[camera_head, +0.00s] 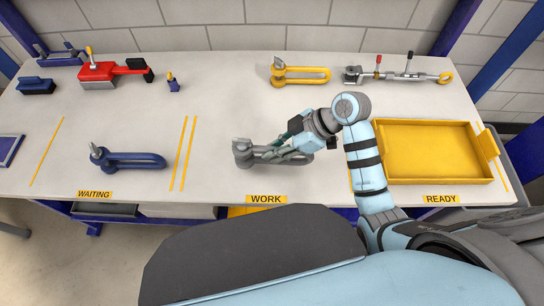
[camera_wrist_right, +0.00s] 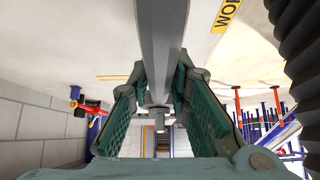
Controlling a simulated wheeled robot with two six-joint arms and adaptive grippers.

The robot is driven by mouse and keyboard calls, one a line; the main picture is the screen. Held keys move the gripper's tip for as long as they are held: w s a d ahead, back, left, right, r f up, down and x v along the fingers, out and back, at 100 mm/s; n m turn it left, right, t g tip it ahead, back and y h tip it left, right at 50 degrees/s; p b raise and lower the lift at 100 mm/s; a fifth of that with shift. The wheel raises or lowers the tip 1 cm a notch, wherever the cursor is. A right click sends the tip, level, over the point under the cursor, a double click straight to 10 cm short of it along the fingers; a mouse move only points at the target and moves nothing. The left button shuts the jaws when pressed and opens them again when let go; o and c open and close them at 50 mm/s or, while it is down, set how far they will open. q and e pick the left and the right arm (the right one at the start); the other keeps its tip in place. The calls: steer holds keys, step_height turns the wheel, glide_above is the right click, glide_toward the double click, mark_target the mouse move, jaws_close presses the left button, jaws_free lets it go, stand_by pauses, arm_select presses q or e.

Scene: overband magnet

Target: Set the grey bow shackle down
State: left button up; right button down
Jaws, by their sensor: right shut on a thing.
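The grey bow shackle (camera_head: 242,154) is flat over the middle of the table, just above the WORK label (camera_head: 266,199) in the picture. My right gripper (camera_head: 272,152) is shut on it; the fingers hide part of its bow. In the right wrist view, the grey bar of the shackle (camera_wrist_right: 160,35) runs between the two green-padded fingers of the right gripper (camera_wrist_right: 158,88). Whether the shackle touches the tabletop or is slightly above it, I cannot tell. My left gripper is not in view.
A blue shackle (camera_head: 130,159) lies above the WAITING label (camera_head: 95,194). A yellow shackle (camera_head: 305,76) and a turnbuckle-like fitting (camera_head: 408,76) lie at the back. A yellow tray (camera_head: 487,150) stands at the right. A red clamp (camera_head: 105,72) is back left. Table left of the grey shackle is clear.

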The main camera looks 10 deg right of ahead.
steer(key=shift+r+p, duration=1.75)
steer(key=shift+r, duration=0.1)
